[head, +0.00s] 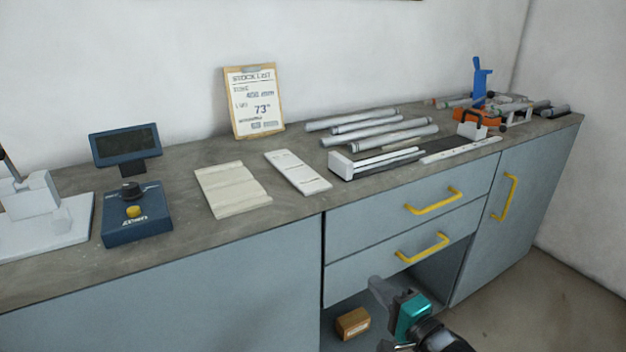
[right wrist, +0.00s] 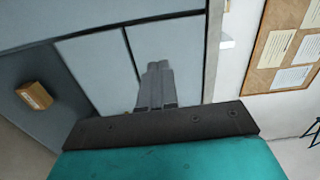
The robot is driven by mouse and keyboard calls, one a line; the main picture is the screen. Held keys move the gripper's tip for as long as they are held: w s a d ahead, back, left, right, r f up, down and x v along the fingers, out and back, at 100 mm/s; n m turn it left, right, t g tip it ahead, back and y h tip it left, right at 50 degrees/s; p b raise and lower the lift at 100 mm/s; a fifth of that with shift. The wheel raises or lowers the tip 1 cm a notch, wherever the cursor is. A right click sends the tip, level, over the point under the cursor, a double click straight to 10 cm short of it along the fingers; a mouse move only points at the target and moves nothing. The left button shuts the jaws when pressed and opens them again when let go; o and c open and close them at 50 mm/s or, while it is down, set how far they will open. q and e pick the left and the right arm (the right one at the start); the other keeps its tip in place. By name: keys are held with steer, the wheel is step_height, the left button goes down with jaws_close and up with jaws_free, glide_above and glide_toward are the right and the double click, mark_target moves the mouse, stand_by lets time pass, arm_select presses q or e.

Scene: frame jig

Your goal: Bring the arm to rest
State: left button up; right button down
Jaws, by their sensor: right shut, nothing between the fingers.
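My right gripper (head: 384,290) is in the lower right of the head view, in front of the cabinet (head: 250,285) and below the worktop. In the right wrist view its two grey fingers (right wrist: 157,84) are together with nothing between them. The teal body of my right arm fills the bottom of that view. The gripper appears clear of the worktop, and I cannot tell its exact gap to the cabinet front. My left gripper is not in view.
The worktop (head: 230,225) holds a blue control box (head: 137,215), boards, grey tubes (head: 380,135) and an orange tool (head: 478,118). Drawers with yellow handles (head: 433,201) face my right arm. A brown box (head: 352,323) sits in the open lower bay. Floor is free at right.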

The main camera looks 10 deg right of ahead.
arm_select(q)
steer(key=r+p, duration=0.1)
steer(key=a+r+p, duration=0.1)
steer(key=p, duration=0.1)
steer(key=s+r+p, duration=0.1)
steer(key=p, duration=0.1)
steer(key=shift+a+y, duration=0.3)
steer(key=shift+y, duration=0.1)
arm_select(e)
steer(key=s+a+f+n+g+h, duration=0.1)
steer(key=s+f+n+g+h, duration=0.1)
steer(key=s+n, duration=0.6)
steer(key=s+a+f+n+g+h, duration=0.1)
steer(key=s+f+n+g+h, duration=0.2)
steer(key=s+n, duration=0.4)
steer(key=s+f, duration=0.1)
steer(key=s, duration=0.5)
steer(key=shift+s+f+n+g, duration=0.15)
steer(key=shift+s+n+g, duration=0.15)
steer(key=shift+s+n, duration=0.1)
